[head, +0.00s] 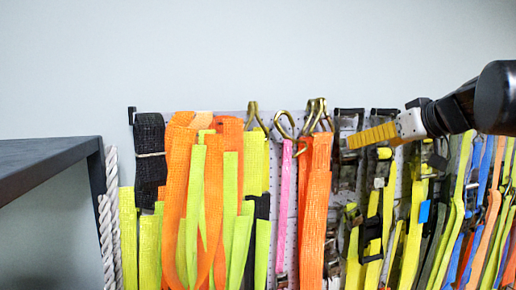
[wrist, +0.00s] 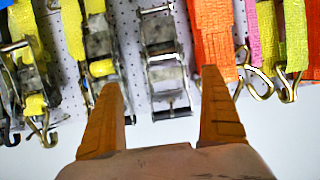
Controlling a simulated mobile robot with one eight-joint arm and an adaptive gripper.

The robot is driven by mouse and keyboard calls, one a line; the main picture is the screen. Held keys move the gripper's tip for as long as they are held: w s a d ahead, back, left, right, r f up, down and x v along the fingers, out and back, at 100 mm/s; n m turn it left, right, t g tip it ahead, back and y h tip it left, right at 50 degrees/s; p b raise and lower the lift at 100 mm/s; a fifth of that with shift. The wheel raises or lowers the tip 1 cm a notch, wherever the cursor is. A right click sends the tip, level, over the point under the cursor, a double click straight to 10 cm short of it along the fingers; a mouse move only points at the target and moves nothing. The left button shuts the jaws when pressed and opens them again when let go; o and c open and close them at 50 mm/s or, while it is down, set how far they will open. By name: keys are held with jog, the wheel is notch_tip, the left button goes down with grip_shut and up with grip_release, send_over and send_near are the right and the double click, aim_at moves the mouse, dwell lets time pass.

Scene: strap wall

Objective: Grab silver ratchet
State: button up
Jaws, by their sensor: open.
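A silver ratchet (wrist: 165,75) with a metal frame and crossbars hangs against the white perforated panel, in the middle of the wrist view. In the head view a dark grey ratchet (head: 347,174), seemingly the same one, hangs right of the orange strap, partly behind my gripper. My gripper (wrist: 162,82) is open, with its two orange fingers apart and nothing between them touching. The ratchet shows in the gap between and beyond the fingertips. In the head view my gripper (head: 372,136) reaches in from the right at the height of the ratchet's upper part. How far it is from the ratchet I cannot tell.
Another ratchet with yellow strap (wrist: 100,45) hangs close beside, behind the left finger. An orange strap (wrist: 211,35) hangs behind the right finger, with metal hooks (wrist: 258,80) beyond. A dark shelf (head: 50,155) stands at the left. The wall above the panel is clear.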

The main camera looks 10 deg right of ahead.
aim_at(347, 148)
jog(key=x, duration=0.3)
jog(key=p+x, duration=0.1)
jog(key=x, duration=0.2)
jog(key=p+x, duration=0.1)
jog(key=x, duration=0.2)
jog(key=shift+w+a+f, duration=0.2)
jog(key=shift+a+f, duration=0.2)
jog(key=shift+f, duration=0.05)
jog(key=shift+s, duration=0.2)
jog(key=shift+c, duration=0.6)
jog(key=shift+s+r, duration=0.1)
jog(key=c, duration=1.4)
jog(key=shift+r, duration=0.1)
